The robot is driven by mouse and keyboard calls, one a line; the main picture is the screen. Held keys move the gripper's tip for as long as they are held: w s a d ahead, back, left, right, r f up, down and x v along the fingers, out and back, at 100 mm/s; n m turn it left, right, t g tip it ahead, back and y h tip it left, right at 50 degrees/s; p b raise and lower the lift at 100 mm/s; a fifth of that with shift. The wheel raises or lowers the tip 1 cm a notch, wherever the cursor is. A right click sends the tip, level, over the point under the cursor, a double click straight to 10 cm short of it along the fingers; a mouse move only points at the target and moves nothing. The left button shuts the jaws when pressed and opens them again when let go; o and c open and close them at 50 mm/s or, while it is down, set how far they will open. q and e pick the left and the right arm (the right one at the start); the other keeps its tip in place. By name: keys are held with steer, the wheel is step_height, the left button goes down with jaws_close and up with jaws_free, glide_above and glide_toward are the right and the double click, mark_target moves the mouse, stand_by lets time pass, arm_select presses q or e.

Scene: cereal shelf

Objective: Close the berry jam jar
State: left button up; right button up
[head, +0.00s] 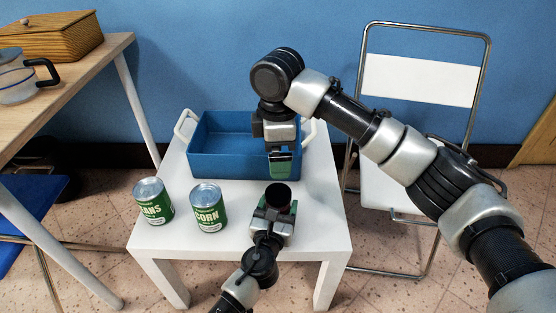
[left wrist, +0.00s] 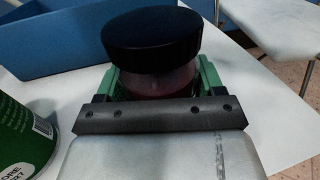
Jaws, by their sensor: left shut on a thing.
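The berry jam jar (left wrist: 160,84) is a small glass jar with dark red contents, seen close up in the left wrist view. Its black lid (left wrist: 150,38) sits on the jar's mouth and looks slightly tilted; I cannot tell how tightly it fits. In the head view the lid (head: 278,194) hides most of the jar. My left gripper (head: 275,216) is shut around the jar's body over the white table. My right gripper (head: 281,164) points down just behind and above the lid, apart from it. Its finger opening is not clear from this angle.
A blue tray (head: 204,166) with white handles stands at the back of the white table (head: 180,238). A beans can (head: 153,201) and a corn can (head: 208,208) stand to the left of the jar. A white folding chair (head: 420,80) is behind right.

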arm_select(q)
steer(key=o, duration=1.8)
steer(key=shift+s, duration=0.1)
steer(key=p+v, duration=0.1)
steer(key=v, duration=0.9)
steer(key=shift+s+p, duration=0.25)
steer(key=shift+p, duration=0.15)
steer(key=shift+a, duration=0.15)
